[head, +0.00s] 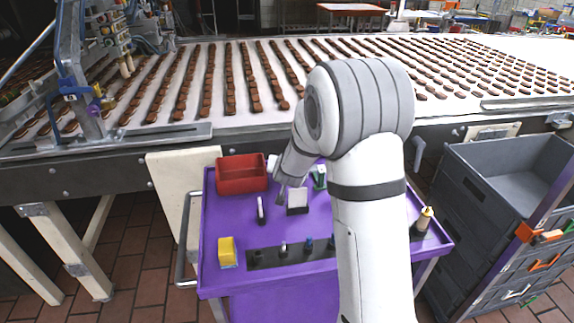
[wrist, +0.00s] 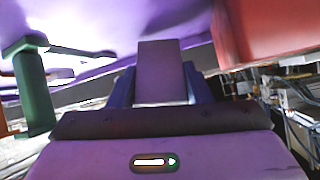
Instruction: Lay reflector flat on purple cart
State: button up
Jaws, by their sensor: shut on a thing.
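The purple cart (head: 222,272) stands in front of the conveyor. My gripper (head: 284,192) is low over its top, partly hidden by my arm in the head view. A small pale square plate, which I take for the reflector (head: 298,199), shows at the fingertips. In the wrist view the gripper (wrist: 161,98) is shut on the reflector (wrist: 162,68), a flat plate between the blue fingers. The cart top (wrist: 100,22) is close to it there. I cannot tell whether the plate touches the cart.
A red bin (head: 241,174) stands at the cart's back left, close beside the gripper. A yellow block (head: 227,252), a dark tool strip (head: 268,259) and a bottle (head: 423,220) are on the cart. A green item (wrist: 32,90) stands on the other side. Grey crates (head: 470,215) stand right.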

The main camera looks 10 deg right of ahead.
jog(key=o, duration=1)
jog(key=shift+o, duration=0.2)
jog(key=shift+r, duration=0.1)
jog(key=s+a+r+n+g+y+p, duration=0.15)
jog(key=s+r, duration=0.35)
jog(key=s, duration=0.5)
jog(key=s+a+r+n+g+y+p, duration=0.1)
jog(key=s+r+g+y, duration=0.1)
jog(key=s+r, duration=0.5)
jog(key=s+d+g+h, duration=0.1)
jog(key=s+g, duration=0.1)
jog(key=s, duration=0.8)
jog(key=s+d+n+g+h+p, duration=0.1)
jog(key=s+d+g, duration=0.1)
jog(key=s, duration=0.8)
jog(key=shift+s+d+r+g+p, duration=0.2)
jog(key=shift+s+d+g+p, duration=0.15)
jog(key=shift+g, duration=0.1)
